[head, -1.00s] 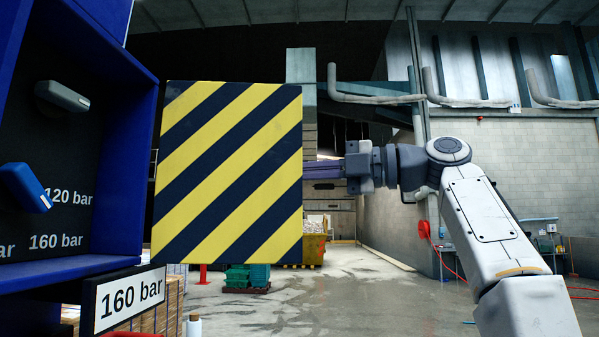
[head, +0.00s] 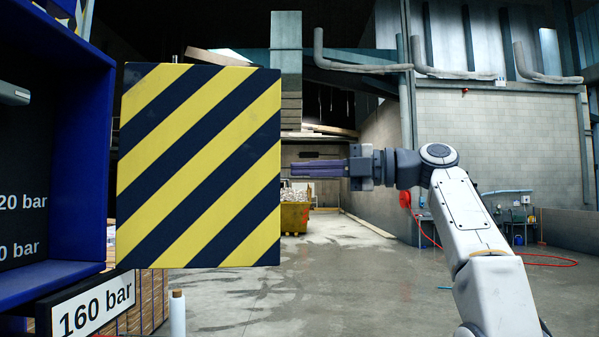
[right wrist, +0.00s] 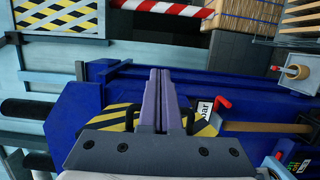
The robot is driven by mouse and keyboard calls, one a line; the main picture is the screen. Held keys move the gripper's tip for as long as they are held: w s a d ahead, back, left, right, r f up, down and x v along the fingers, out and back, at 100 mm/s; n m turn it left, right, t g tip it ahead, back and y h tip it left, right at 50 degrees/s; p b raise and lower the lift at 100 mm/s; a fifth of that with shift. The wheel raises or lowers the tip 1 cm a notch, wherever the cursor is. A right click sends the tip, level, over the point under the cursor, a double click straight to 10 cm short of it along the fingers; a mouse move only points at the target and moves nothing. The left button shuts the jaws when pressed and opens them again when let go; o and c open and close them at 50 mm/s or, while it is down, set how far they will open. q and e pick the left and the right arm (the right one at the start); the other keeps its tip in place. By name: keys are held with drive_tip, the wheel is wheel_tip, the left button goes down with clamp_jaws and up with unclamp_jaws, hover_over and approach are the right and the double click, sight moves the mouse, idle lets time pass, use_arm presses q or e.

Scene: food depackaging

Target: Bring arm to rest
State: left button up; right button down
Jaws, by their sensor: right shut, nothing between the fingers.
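My right arm comes in from the right in the head view. Its right gripper (head: 293,168) points left, level, with its purple fingers together and empty. The fingertips end close to the right edge of a yellow and black striped panel (head: 200,165); I cannot tell whether they touch it. In the right wrist view the shut fingers (right wrist: 160,75) lie in front of a blue machine body (right wrist: 85,105), with nothing between them. My left gripper is not in view.
A blue cabinet (head: 85,185) with bar markings stands at the left, with a "160 bar" sign (head: 95,306) below it. A yellow skip (head: 294,215) stands farther back. The floor (head: 340,280) in the middle is clear.

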drive_tip(key=shift+w, duration=0.15)
drive_tip(key=w+a+f+m+h+b, duration=0.1)
drive_tip(key=a+f+m+h+b, duration=0.1)
drive_tip(key=a+f+m, duration=0.4)
drive_tip(key=a+f+m+h+b, duration=0.2)
drive_tip(key=f+m, duration=0.2)
drive_tip(key=f, duration=0.3)
drive_tip(key=s+a+f+m+g+h+b, duration=0.15)
drive_tip(key=s+f+m, duration=0.25)
drive_tip(key=f, duration=0.6)
drive_tip(key=s+a+f+m+h+b, duration=0.2)
drive_tip(key=s+f+m+h, duration=0.15)
drive_tip(key=f, duration=0.65)
drive_tip(key=s+d+f+m+h+b, duration=0.2)
drive_tip(key=s+d+f, duration=0.3)
drive_tip(key=s+f, duration=0.4)
drive_tip(key=s+d+f+m+g+h+b, duration=0.1)
drive_tip(key=s+d+f+m+h+b, duration=0.1)
drive_tip(key=s+d+f, duration=0.3)
drive_tip(key=s+d+f+m+g+h+b, duration=0.1)
drive_tip(key=s+d+f+m+h+b, duration=0.1)
drive_tip(key=s+f, duration=1.1)
drive_tip(key=d+f+m+h, duration=0.1)
drive_tip(key=d+f+m, duration=0.1)
drive_tip(key=d+f, duration=0.1)
drive_tip(key=shift+f+m+h, duration=0.3)
drive_tip(key=shift+f+m, duration=0.05)
drive_tip(key=shift+f, duration=0.55)
drive_tip(key=shift+s+d+g, duration=0.1)
drive_tip(key=shift+g, duration=0.15)
